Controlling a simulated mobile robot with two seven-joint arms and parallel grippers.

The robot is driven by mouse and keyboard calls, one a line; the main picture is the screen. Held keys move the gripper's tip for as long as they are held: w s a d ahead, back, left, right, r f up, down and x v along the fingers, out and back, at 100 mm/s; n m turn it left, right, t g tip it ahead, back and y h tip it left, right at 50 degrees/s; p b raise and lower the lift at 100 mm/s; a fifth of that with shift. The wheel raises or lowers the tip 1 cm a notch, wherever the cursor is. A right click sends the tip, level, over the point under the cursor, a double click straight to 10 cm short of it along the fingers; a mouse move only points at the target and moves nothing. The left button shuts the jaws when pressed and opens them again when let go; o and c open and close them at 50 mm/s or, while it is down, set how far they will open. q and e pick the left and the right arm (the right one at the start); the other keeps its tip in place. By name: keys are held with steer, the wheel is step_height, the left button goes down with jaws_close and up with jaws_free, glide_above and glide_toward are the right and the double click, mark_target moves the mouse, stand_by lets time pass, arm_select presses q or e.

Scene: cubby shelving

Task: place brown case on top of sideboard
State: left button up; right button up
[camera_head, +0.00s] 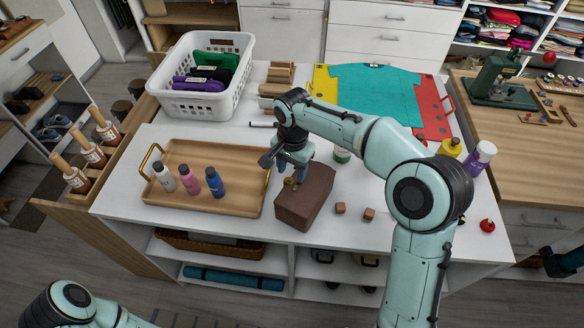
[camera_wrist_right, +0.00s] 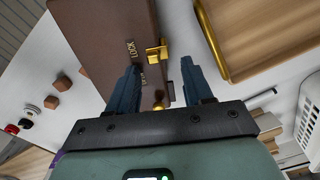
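The brown case (camera_head: 309,196) is a box with gold latches, standing on the white-topped unit (camera_head: 130,200) near its front edge, right of the wooden tray. In the right wrist view the case (camera_wrist_right: 95,35) shows its lettered side and a gold latch. My right gripper (camera_head: 288,178) is at the case's upper left end. In the wrist view its two fingers (camera_wrist_right: 163,85) are apart, with the latch between them; contact cannot be told. My left arm shows at the bottom left, its gripper out of view. I cannot tell which furniture is the sideboard.
A wooden tray (camera_head: 230,155) holds three bottles. A white basket (camera_head: 240,94) of clothes stands behind it. Two small brown blocks (camera_head: 354,211) lie right of the case. A wooden-topped counter (camera_head: 515,145) at the right carries a sewing machine (camera_head: 500,82).

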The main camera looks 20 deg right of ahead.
arm_select(q)
steer(key=w+r+p, duration=0.2)
steer(key=r, duration=0.1)
steer(key=shift+w, duration=0.15)
arm_select(e)
step_height(320, 180, up, 12)
steer(key=shift+s, duration=0.15)
stand_by(0.5)
